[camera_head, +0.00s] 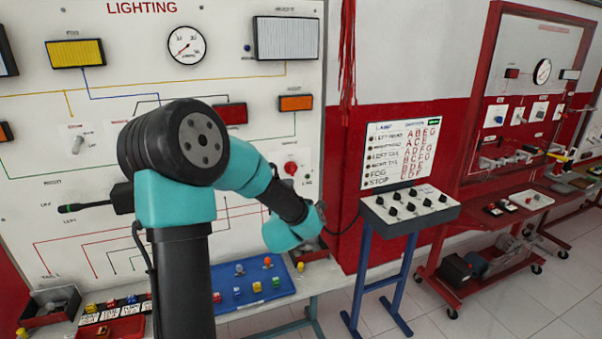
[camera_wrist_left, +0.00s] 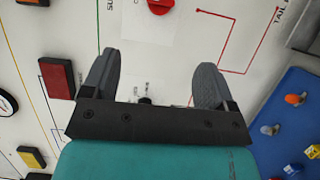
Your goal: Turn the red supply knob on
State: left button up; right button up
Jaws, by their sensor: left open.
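The red supply knob (camera_head: 290,168) is on the white lighting board, just above and right of my left forearm in the head view. In the left wrist view the red knob (camera_wrist_left: 160,6) shows at the top edge, partly cut off, beyond the fingertips. My left gripper (camera_wrist_left: 155,82) is open and empty, its two grey fingers spread apart in front of the board. The knob is not between the fingers. In the head view the fingers are hidden behind my arm. My right gripper is not in view.
A blue tray (camera_head: 228,292) with small coloured parts lies on the bench below the board. Red cables (camera_head: 347,55) hang at the board's right edge. A sloped switch console (camera_head: 408,208) stands on blue legs at the right. A red lamp (camera_head: 230,114) is on the board.

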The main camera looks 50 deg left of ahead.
aim_at(292, 171)
pick_arm(q)
jog(key=shift+w+a, duration=0.1)
jog(key=x, duration=1.7)
jog(key=shift+w+f, duration=0.15)
jog(key=shift+c, duration=0.2)
jog(key=c, duration=0.9)
